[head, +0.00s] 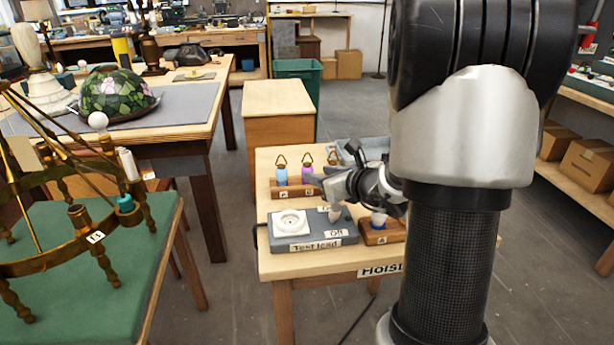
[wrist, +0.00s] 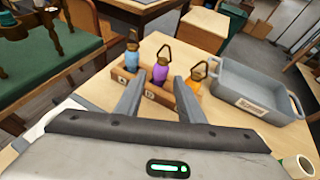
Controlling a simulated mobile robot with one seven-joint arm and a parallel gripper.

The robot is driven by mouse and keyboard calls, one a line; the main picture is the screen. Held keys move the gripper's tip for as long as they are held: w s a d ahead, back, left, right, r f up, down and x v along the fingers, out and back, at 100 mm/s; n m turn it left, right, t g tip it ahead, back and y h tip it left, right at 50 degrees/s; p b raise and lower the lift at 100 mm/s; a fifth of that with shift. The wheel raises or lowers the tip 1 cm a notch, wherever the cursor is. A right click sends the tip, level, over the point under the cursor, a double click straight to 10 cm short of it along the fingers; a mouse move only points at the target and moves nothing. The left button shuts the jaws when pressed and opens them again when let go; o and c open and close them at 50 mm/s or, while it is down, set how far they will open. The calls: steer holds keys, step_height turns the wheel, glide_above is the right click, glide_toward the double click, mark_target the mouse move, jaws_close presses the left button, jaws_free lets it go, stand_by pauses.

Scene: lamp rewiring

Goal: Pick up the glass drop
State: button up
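Three glass drops with brass hook loops stand upright in a wooden rack (head: 297,191): a blue drop (head: 281,175), a purple drop (head: 307,173) and an orange drop, clearest in the wrist view (wrist: 188,90). The task's words do not say which drop is meant. My gripper (wrist: 158,82) is open and empty. In the wrist view the purple drop (wrist: 160,74) shows between its fingertips, the blue drop (wrist: 132,60) near the left fingertip and the orange one beside the right finger. In the head view my gripper (head: 322,196) partly hides the rack's right end.
A grey test box (head: 315,245) with a white round socket and a small wooden block (head: 377,236) marked A stand on the table's front. A grey tray (wrist: 255,90) lies right of the rack. A brass chandelier frame (head: 60,255) stands on the green table at left.

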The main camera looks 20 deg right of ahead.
mark_target(311, 171)
steer(key=x, duration=0.5)
steer(key=shift+d+b, duration=0.1)
steer(key=shift+b, duration=0.3)
steer(key=c, duration=0.8)
steer(key=shift+r, duration=0.2)
